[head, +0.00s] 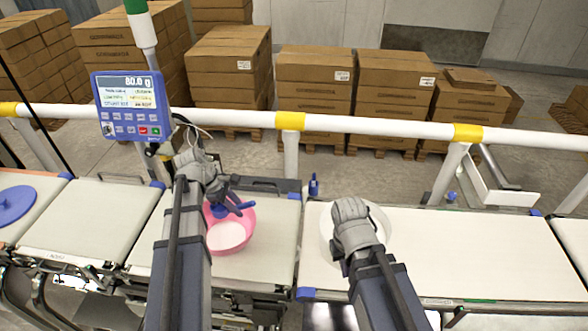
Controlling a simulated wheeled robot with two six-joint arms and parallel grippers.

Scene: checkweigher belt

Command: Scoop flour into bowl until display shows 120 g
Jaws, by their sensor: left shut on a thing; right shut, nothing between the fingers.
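The blue display (131,104) reads 80.0 g. A pink bowl (249,238) with white flour inside stands on the middle belt section. My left gripper (228,203) is shut on a blue scoop (247,205) over the far side of the bowl. The scoop is partly hidden by the gripper, so I cannot tell what it holds. A white round container (381,222) stands on the belt to the right. My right gripper (351,232) is shut and empty, in front of or over this container; its fingertips and most of the container's inside are hidden.
A white rail (370,128) with yellow bands runs behind the belts. A blue round lid-like disc (14,204) lies on the far left belt. A small blue fitting (314,185) stands at the belt joint.

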